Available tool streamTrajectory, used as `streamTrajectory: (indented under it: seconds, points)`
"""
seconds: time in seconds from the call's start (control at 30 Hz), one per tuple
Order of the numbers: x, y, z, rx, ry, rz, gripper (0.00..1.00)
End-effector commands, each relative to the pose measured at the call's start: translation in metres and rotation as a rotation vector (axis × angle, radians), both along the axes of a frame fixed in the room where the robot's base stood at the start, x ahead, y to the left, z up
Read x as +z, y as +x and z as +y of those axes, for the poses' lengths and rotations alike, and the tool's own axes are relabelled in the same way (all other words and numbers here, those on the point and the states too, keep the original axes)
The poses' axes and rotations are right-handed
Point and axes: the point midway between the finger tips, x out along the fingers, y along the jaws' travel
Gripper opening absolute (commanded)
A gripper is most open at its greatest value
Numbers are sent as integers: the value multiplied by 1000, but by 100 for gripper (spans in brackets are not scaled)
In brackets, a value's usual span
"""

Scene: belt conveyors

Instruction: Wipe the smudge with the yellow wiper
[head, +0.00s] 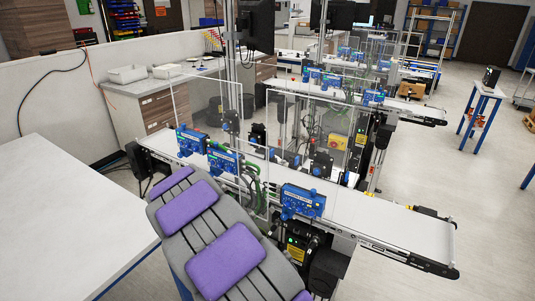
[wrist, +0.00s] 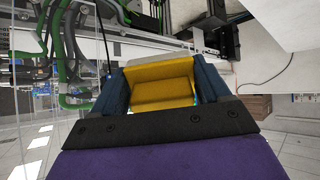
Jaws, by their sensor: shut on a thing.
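The yellow wiper (wrist: 160,76) is held between the two dark blue fingers of my gripper (wrist: 163,88) in the wrist view. The fingers press on its left and right sides. A light conveyor strip shows behind the wiper's upper edge; I cannot tell whether the wiper touches anything. My gripper and the wiper do not show in the head view, where my grey and purple body covers the lower middle. I cannot make out a smudge in either view. The near conveyor belt (head: 405,226) looks white, and part of it is hidden behind blue units and clear panels.
A white table (head: 60,215) stands at the left. Clear panels (head: 310,135) rise above the near conveyor. Blue control units (head: 303,201) and green hoses (wrist: 68,65) line its side. A second conveyor (head: 400,103) runs behind. Open floor lies at the right.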

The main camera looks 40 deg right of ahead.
Motion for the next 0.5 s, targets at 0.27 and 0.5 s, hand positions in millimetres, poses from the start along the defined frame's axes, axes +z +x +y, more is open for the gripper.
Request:
streamTrajectory:
  seconds: [0.27, 0.5]
  points:
    - [24, 0, -36, -67, -26, -90, 52]
    - [77, -15, -77, -225, -150, -263, 52]
